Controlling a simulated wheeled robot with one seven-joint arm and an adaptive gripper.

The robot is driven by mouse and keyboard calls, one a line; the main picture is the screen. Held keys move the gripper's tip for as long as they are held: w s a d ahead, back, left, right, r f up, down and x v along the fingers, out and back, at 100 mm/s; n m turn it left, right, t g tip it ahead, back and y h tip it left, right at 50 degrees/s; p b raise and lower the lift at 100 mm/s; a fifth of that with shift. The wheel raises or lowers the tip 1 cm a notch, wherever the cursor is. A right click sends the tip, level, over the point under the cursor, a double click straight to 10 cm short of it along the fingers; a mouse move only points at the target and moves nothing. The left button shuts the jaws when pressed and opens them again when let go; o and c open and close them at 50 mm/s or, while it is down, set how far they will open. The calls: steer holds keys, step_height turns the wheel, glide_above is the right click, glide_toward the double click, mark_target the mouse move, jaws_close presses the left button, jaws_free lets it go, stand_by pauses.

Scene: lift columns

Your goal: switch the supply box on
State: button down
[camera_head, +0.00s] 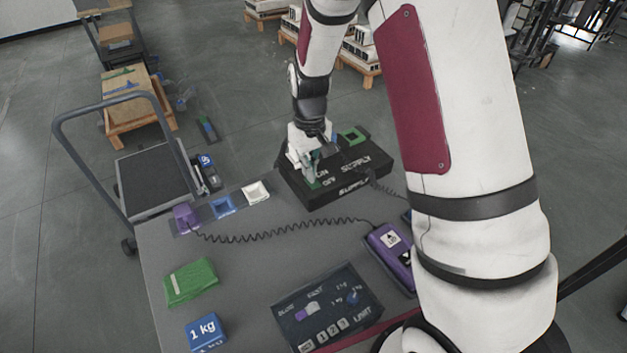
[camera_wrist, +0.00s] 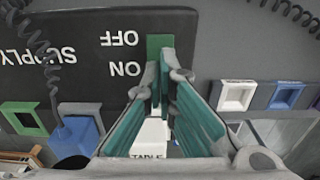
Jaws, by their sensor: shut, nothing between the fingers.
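The supply box (camera_head: 345,184) is a black box at the table's far edge, marked SUPPLY, ON and OFF. It fills the upper left of the wrist view (camera_wrist: 85,85), upside down. A green patch (camera_wrist: 158,45) lies beside the ON and OFF words there. My gripper (camera_head: 309,177) is over the box's left part, by these words. In the wrist view its green-padded fingers (camera_wrist: 160,88) are shut and empty, with the tips at the patch's near end. Contact cannot be told. The fingers partly hide the switch area, so its setting is unclear.
White (camera_head: 256,191), blue (camera_head: 223,206) and purple (camera_head: 186,217) sockets line the left. A purple handset (camera_head: 390,247) and a control panel (camera_head: 328,308) lie nearer.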

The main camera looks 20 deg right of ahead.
steer(key=shift+f, duration=0.25)
steer(key=shift+r+p, duration=1.45)
steer(key=shift+r, duration=2.1)
steer(key=s+r+m+t, duration=0.1)
steer(key=s+r+t, duration=0.3)
steer(key=s+r, duration=1.6)
steer(key=s+r+m+t, duration=0.1)
steer(key=s+r, duration=0.1)
steer(key=s, duration=0.6)
steer(key=shift+d+r, duration=0.15)
steer(key=shift+r, duration=0.1)
